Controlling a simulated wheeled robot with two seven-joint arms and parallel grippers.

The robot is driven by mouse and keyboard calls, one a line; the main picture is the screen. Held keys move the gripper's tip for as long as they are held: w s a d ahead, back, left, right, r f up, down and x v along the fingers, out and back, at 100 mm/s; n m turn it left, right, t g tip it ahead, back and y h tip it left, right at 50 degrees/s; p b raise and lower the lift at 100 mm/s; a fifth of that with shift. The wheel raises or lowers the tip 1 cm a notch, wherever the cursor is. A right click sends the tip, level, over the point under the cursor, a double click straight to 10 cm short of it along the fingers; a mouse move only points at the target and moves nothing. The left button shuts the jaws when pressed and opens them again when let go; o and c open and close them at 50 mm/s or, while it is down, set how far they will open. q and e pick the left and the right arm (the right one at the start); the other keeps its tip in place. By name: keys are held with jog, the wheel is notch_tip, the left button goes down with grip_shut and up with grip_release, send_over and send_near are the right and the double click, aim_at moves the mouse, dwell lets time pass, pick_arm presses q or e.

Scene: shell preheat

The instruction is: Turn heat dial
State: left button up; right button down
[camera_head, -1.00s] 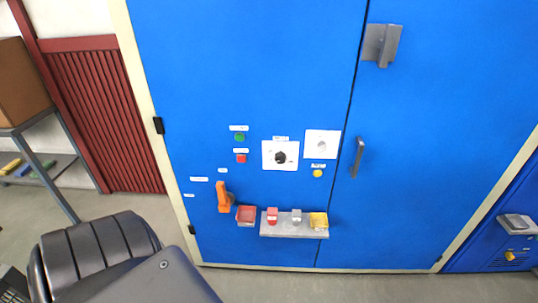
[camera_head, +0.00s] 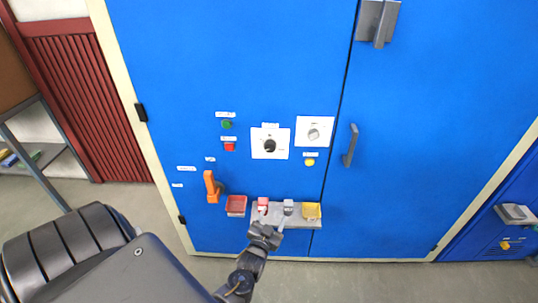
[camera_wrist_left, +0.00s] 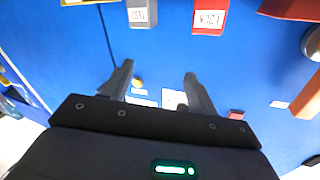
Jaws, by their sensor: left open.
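A black dial (camera_head: 269,146) sits on a white square plate on the blue cabinet door. A lighter grey round knob (camera_head: 314,133) sits on another white plate to its upper right. Their labels are too small to read, so I cannot tell which is the heat dial. My right gripper is not in view.
A red bin (camera_head: 236,205) and orange lever (camera_head: 211,187) are left. A door handle (camera_head: 350,146) sticks out at right.

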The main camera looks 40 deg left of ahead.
aim_at(270, 148)
pick_arm(q)
jog(key=a+r+n+t+y, duration=0.1)
jog(key=a+r+y, duration=0.15)
jog(key=r, duration=0.55)
jog(key=a+r+n+t+y, duration=0.2)
jog(key=r+y, duration=0.1)
jog(key=r, duration=0.4)
jog(key=shift+h, duration=0.25)
jog(key=p+x, duration=0.2)
jog(key=x, duration=0.9)
jog(key=shift+d+r, duration=0.1)
jog(key=shift+d, duration=0.05)
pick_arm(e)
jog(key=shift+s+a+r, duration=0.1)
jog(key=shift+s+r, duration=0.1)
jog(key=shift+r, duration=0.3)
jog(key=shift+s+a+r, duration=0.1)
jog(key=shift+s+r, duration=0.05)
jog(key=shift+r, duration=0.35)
pick_arm(q)
jog(key=shift+c, duration=0.3)
jog(key=shift+m, duration=0.3)
jog(key=c, duration=0.9)
jog(key=shift+c, duration=0.2)
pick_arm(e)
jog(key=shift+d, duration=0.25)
